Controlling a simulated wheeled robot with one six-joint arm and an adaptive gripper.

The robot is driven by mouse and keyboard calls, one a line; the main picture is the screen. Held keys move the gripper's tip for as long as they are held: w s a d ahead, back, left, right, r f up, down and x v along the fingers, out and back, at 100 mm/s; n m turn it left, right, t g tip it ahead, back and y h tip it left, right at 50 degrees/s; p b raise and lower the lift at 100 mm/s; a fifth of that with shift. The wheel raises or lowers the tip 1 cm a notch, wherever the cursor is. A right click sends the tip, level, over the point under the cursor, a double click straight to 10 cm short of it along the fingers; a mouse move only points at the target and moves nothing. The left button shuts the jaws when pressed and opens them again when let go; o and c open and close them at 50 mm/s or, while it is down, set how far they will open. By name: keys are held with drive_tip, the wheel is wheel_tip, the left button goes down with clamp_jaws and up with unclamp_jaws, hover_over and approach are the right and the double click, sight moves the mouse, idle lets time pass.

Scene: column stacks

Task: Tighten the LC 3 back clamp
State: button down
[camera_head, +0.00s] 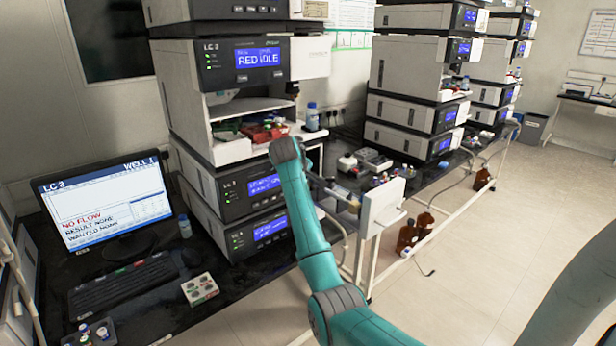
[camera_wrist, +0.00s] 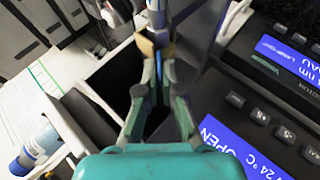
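The LC 3 stack (camera_head: 215,105) stands left of centre in the head view, with "LC 3" on its top module and "RED IDLE" on that display. My arm reaches toward its right side; my gripper is not clear there. In the wrist view my gripper (camera_wrist: 159,78) has its two fingers on either side of a thin bluish upright part (camera_wrist: 157,95). A tan, brass-like piece (camera_wrist: 150,44) sits just beyond the fingertips. I cannot tell whether this is the back clamp, or whether the fingers touch anything.
Dark modules with lit blue displays (camera_wrist: 235,150) lie close on the right in the wrist view. A blue-capped bottle (camera_wrist: 38,140) is at lower left. In the head view, a monitor (camera_head: 105,205) reads "LC 3", "NO FLOW" and "RESULT NONE".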

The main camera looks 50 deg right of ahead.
drive_tip(key=shift+a+f, duration=0.1)
idle(0.5)
drive_tip(key=c, duration=1.3)
unclamp_jaws()
drive_tip(key=shift+c, duration=0.2)
drive_tip(key=v, duration=1.2)
drive_tip(key=shift+a+f, duration=0.15)
drive_tip(key=shift+w+f, duration=0.1)
drive_tip(key=shift+w, duration=0.05)
